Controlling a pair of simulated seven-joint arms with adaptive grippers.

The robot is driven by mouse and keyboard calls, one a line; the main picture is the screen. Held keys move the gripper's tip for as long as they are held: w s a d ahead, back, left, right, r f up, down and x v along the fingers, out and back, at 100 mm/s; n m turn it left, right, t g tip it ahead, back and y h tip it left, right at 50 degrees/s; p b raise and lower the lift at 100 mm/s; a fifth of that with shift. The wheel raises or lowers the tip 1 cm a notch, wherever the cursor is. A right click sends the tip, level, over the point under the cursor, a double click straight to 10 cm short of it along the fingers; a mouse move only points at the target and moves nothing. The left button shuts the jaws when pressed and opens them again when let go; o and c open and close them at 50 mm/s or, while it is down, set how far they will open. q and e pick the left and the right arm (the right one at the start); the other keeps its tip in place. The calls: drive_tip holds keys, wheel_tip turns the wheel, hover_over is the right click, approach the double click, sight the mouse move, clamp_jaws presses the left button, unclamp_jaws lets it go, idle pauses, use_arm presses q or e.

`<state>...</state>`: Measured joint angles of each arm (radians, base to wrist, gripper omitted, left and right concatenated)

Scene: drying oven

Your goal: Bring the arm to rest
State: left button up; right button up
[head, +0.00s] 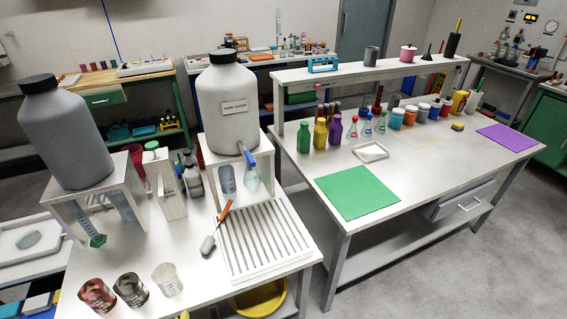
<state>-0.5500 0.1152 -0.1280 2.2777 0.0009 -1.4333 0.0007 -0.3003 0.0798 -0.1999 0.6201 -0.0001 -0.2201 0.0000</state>
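Neither of my arms nor either gripper shows in the head view, so I cannot see their pose or what they hold. No drying oven can be made out. The near white bench (200,290) carries two big grey bottles with black caps, the left bottle (62,135) and the labelled right bottle (227,103), each on a white stand.
A slatted drying rack (262,240), an orange-handled tool (225,210) and several beakers (131,289) occupy the near bench. The second bench (310,170) holds a green mat (357,192), a white tray (371,152), several bottles and a purple mat (508,138). The floor (450,270) at the right is clear.

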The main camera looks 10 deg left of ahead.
use_arm(q)
drive_tip(key=s+d+f+g+h, duration=0.1)
drive_tip(key=s+d+f, duration=0.1)
drive_tip(key=f, duration=0.7)
drive_tip(key=s+d+f+g+h, duration=0.1)
drive_tip(key=s+f, duration=0.1)
drive_tip(key=f, duration=0.8)
drive_tip(key=s+d+f+g+h, duration=0.1)
drive_tip(key=s+d+f, duration=0.1)
drive_tip(key=f, duration=0.7)
drive_tip(key=s+a+f+n+g, duration=0.1)
drive_tip(key=s+f+n+g, duration=0.1)
drive_tip(key=s+f, duration=1.4)
drive_tip(key=s+n, duration=0.1)
drive_tip(key=s, duration=0.2)
drive_tip(key=shift+s+h, duration=0.4)
drive_tip(key=c, duration=0.5)
drive_tip(key=shift+o, duration=0.2)
